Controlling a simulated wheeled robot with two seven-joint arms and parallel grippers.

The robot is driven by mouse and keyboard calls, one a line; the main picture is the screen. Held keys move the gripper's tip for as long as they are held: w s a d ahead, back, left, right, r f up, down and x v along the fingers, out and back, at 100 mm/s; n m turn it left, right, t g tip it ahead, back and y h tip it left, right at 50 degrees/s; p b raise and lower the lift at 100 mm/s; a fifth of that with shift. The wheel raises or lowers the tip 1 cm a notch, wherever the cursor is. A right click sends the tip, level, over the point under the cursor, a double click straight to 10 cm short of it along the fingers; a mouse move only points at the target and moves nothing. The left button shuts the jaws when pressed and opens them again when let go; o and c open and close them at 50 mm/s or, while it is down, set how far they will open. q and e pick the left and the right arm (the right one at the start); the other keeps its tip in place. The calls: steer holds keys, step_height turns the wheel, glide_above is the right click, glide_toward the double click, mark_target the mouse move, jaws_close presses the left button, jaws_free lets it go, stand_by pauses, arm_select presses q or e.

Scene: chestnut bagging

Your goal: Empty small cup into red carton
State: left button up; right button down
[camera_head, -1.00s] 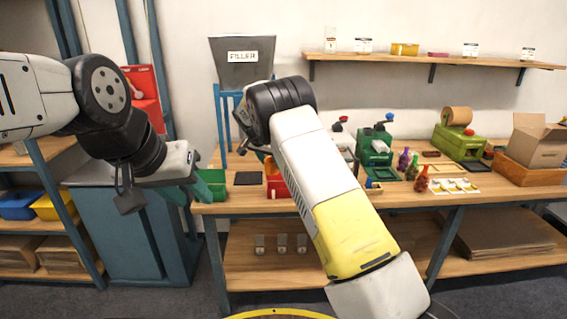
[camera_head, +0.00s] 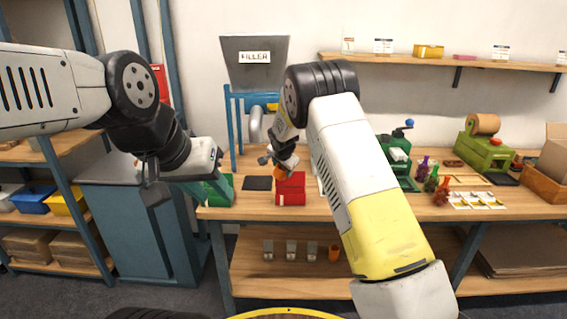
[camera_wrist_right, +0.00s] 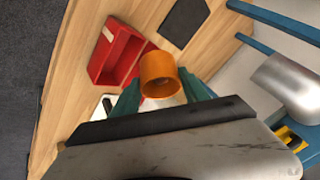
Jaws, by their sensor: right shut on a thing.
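My right gripper (camera_wrist_right: 160,95) is shut on a small orange cup (camera_wrist_right: 158,72), held between its teal fingertips in the right wrist view. The cup's contents are not clear to see. The red carton (camera_wrist_right: 118,54) is open-topped and stands on the bench just beyond the cup. In the head view the red carton (camera_head: 291,191) is below my right gripper (camera_head: 281,165), and the cup is small and partly hidden there. My left gripper (camera_head: 197,188) hangs at the left end of the bench; its jaw state is unclear.
A dark square pad (camera_head: 257,183) lies left of the carton, under the grey filler hopper (camera_head: 254,62). Another orange cup (camera_head: 334,253) is on the lower shelf.

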steer(key=shift+d+f+t+y, duration=0.15)
steer(key=shift+f+t+y, duration=0.15)
steer(key=shift+f+y, duration=0.1)
steer(key=t+y, duration=0.1)
steer(key=m+t+y, duration=0.1)
steer(key=y, duration=0.1)
steer(key=shift+s+d+f+m+t, duration=0.2)
steer(key=shift+s+d+m+t, duration=0.1)
steer(key=shift+t, duration=0.1)
steer(key=t+y, duration=0.1)
steer(key=f+m+t+y, duration=0.1)
steer(key=shift+s+d+t, duration=0.2)
steer(key=shift+d+t, duration=0.1)
steer(key=shift+s+d+f+m+t+y, duration=0.2)
steer(key=shift+m+t+y, duration=0.35)
steer(key=shift+t, duration=0.4)
steer(key=shift+s+d+f+m+t+y, duration=0.15)
steer(key=shift+d+m+t+y, duration=0.2)
steer(key=shift+m+t, duration=0.5)
steer(key=shift+s+d+f+m+t+y, duration=0.1)
steer(key=shift+d+f+m+t+y, duration=0.1)
steer(key=shift+m+t+y, duration=0.6)
steer(key=shift+a+n+h, duration=0.1)
steer(key=shift+n+h, duration=0.2)
steer(key=shift+h, duration=0.1)
